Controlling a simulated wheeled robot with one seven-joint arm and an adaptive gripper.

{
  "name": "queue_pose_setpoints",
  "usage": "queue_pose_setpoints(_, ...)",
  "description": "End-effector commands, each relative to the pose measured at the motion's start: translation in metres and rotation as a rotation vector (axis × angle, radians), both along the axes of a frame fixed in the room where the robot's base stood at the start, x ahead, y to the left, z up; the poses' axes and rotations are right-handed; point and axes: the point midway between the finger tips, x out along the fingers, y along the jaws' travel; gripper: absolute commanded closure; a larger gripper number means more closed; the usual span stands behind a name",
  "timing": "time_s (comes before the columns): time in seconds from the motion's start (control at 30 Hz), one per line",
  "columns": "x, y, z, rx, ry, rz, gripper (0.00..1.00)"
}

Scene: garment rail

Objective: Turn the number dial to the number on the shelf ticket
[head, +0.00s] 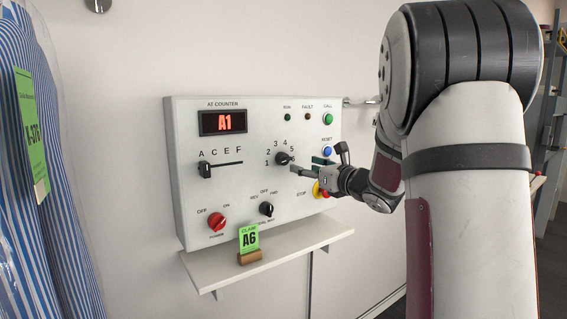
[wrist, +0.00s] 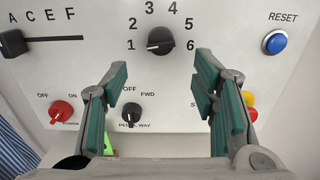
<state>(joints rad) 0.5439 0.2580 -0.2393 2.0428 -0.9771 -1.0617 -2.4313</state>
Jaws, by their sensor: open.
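The number dial (head: 283,158) is a black knob on the white control panel, ringed by the numbers 1 to 6. In the wrist view the dial (wrist: 160,41) has its pale mark toward the left, near the 1. The display (head: 223,122) reads A1 in red. The green shelf ticket (head: 249,238) reads A6 and stands in a wooden holder on the shelf (head: 300,244). My gripper (head: 318,166) is open in front of the panel, just right of the dial. In the wrist view its green-padded fingers (wrist: 163,82) are apart, below the dial, with nothing between them.
A letter slider (head: 205,170) sits at A on the panel's left. A red power knob (head: 217,221) and a black direction knob (head: 266,209) are below. Blue reset (head: 327,152) and green call (head: 328,119) buttons are at right. Striped garments (head: 45,190) hang at far left.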

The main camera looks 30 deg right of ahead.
Motion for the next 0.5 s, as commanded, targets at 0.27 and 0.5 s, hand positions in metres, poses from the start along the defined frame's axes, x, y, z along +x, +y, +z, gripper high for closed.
queue_pose_setpoints(0.27, 0.056, 0.002, 0.000, 0.002, 0.001, 0.001, 0.47)
queue_pose_setpoints(0.5, 0.089, 0.003, 0.000, 0.002, 0.000, 0.000, 0.47)
